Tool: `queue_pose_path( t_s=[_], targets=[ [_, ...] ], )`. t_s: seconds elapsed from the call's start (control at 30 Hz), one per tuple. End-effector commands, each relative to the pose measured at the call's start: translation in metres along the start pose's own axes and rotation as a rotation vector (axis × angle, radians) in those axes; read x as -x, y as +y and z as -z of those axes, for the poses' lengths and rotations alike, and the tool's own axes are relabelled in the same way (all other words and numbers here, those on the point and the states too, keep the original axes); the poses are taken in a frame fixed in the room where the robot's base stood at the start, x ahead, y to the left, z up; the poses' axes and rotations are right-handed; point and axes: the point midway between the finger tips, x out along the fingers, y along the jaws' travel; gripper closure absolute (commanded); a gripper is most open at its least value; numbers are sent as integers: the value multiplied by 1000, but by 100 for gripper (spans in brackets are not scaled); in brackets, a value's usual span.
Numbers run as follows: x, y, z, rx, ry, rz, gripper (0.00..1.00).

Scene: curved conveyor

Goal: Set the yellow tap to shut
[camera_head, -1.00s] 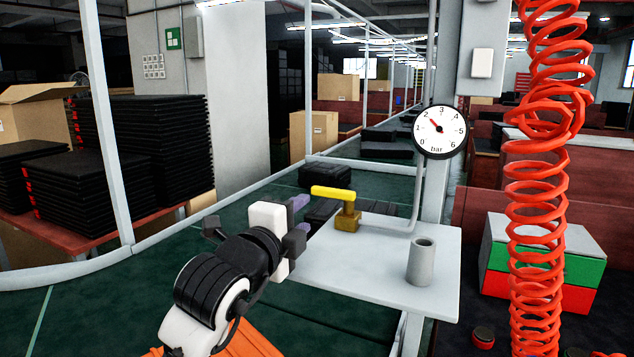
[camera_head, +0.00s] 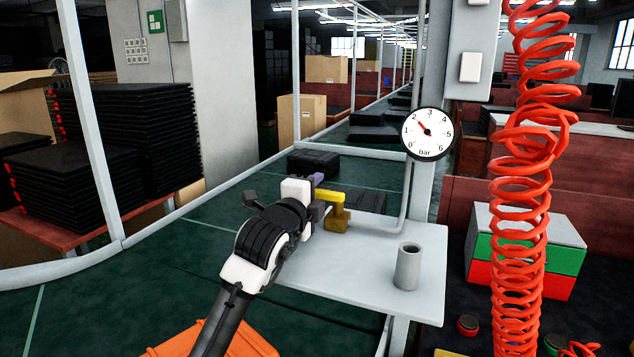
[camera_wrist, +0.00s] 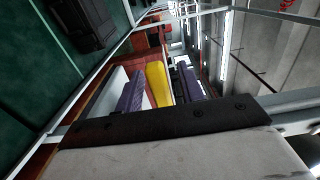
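The yellow tap handle (camera_head: 330,196) sits on a brass-coloured body (camera_head: 338,220) at the back of the pale shelf plate. Its visible part points left from the body, and its left end is hidden by my gripper (camera_head: 320,195). In the wrist view, the yellow handle (camera_wrist: 158,84) lies between the two purple fingers of my gripper (camera_wrist: 160,90). The fingers are apart, with a narrow gap seeming to show on each side of the handle.
A grey cylinder (camera_head: 408,268) stands on the pale shelf plate (camera_head: 350,285), right of the tap. A grey post (camera_head: 428,185) rises behind the plate. A red coiled hose (camera_head: 520,200) hangs at the right. An orange crate (camera_head: 250,345) is at the bottom.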

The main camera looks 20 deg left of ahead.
Motion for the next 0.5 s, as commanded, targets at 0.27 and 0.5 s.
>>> queue_pose_path(
  t_s=[0.27, 0.5],
  targets=[
    [-12, 0, 0, -2, -1, 1, 62],
    [-12, 0, 0, -2, -1, 1, 71]
  ],
)
